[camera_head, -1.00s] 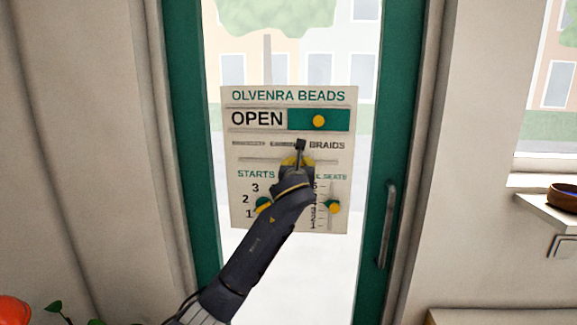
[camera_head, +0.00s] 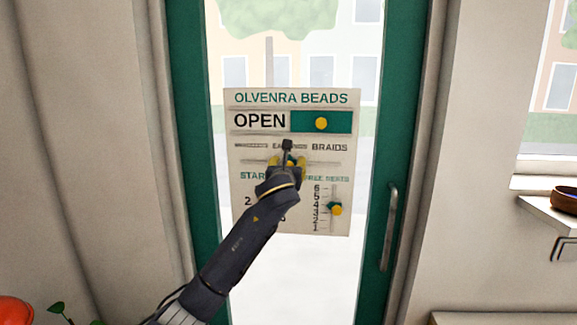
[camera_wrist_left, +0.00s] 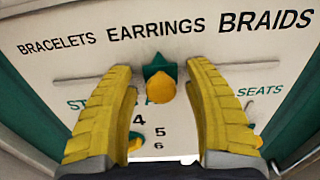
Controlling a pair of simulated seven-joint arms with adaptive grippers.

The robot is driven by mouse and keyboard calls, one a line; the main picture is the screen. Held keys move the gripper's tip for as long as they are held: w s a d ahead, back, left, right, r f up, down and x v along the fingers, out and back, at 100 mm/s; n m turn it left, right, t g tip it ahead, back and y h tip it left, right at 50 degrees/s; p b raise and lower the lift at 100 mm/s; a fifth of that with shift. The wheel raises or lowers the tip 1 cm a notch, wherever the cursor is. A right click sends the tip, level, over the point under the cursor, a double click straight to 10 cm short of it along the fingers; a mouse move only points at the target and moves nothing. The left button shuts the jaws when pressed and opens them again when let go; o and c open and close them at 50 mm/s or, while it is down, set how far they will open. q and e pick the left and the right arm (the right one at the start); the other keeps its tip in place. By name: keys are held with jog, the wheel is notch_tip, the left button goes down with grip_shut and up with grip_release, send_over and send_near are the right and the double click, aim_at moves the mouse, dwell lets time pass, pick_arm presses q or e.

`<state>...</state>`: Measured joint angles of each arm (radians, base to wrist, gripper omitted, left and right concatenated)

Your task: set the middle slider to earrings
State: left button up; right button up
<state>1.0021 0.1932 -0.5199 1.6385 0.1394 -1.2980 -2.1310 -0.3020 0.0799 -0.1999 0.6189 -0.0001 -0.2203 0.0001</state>
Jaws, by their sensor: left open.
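The board (camera_head: 338,150) hangs on the glass door and reads OLVENRA BEADS. Its middle slider is a horizontal groove under the words BRACELETS, EARRINGS and BRAIDS. In the left wrist view the fingers (camera_wrist_left: 160,78) stand on either side of the knob with a gap on both sides. In the head view the gripper hides most of the knob. My right gripper is not in view.
Above is the OPEN panel with a yellow knob (camera_head: 321,123). A door handle (camera_head: 389,227) is to the right, and a bowl (camera_head: 564,199) stands on a shelf at the far right.

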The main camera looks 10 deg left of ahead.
pick_arm(q)
jog(key=shift+s+f, duration=0.1)
jog(key=s+d, duration=0.1)
jog(key=s, duration=1.1)
jog(key=shift+w, duration=0.1)
